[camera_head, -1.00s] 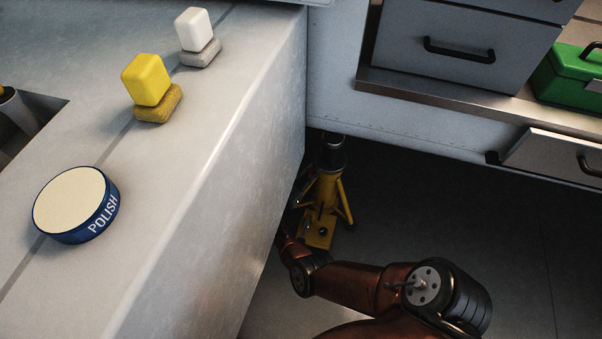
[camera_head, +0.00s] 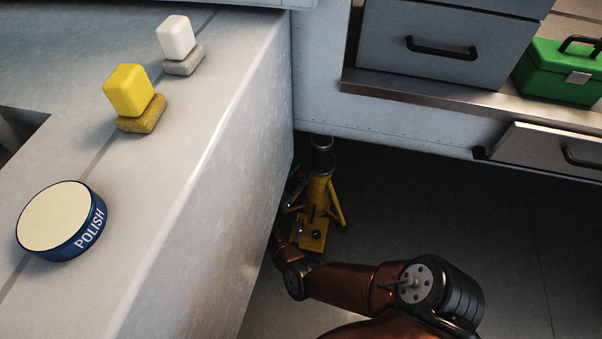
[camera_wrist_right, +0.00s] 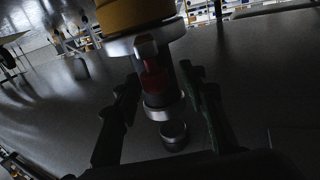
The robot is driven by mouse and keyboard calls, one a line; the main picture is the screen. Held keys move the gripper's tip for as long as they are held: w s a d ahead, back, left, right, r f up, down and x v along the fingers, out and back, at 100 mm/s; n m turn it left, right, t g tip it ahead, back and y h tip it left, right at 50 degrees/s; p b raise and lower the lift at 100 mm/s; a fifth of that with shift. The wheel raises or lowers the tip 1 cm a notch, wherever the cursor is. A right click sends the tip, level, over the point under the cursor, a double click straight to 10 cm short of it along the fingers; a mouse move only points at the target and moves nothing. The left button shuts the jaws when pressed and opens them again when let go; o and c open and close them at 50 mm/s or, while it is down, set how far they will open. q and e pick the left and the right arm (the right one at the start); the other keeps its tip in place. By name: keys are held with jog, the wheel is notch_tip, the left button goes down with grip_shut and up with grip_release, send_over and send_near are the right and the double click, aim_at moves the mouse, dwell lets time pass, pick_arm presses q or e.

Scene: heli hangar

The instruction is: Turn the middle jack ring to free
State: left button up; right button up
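A yellow jack (camera_head: 316,200) with splayed legs and a dark, metal-topped stem stands on the floor beside the counter. In the right wrist view its yellow body (camera_wrist_right: 135,14) is at the top, with a silver collar (camera_wrist_right: 146,42), a red section (camera_wrist_right: 154,80) and a lower silver ring (camera_wrist_right: 165,107). I cannot tell which part is the middle ring. My right gripper (camera_wrist_right: 165,112) is open, one dark finger on each side of the stem, with gaps visible. In the head view it (camera_head: 297,187) is partly hidden beside the jack. My left gripper is not in view.
The counter (camera_head: 200,190) rises close on the left, bearing a polish tin (camera_head: 55,217), a yellow block (camera_head: 129,91) and a white block (camera_head: 175,37). Drawers (camera_head: 440,45) and a green toolbox (camera_head: 558,70) are at the back right. The floor (camera_head: 430,200) right of the jack is clear.

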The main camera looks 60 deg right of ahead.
jog(key=a, duration=1.2)
jog(key=shift+w, duration=0.15)
